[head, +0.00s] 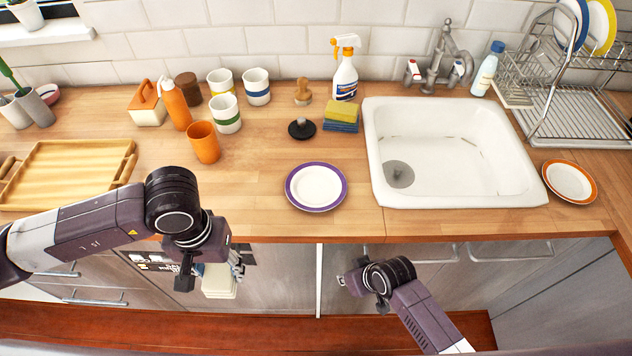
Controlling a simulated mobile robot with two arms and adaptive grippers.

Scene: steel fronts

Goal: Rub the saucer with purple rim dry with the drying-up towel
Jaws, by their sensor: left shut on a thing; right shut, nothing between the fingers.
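The saucer with purple rim (316,187) lies flat on the wooden counter, left of the sink, with a white centre. My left gripper (238,264) is in front of the counter edge, lower left of the saucer and apart from it. It is shut on a pale cloth, the drying-up towel (219,283), which hangs below the counter top and is partly hidden by the gripper. My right gripper (345,281) is shut and empty in front of the cabinet fronts, below and right of the saucer.
The white sink (548,190) is right of the saucer. An orange-rimmed saucer (570,182) and a dish rack (560,139) stand further right. Mugs, an orange cup (204,142), a black stopper (302,129) and sponges (341,115) stand behind. A wooden tray (70,149) is at left.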

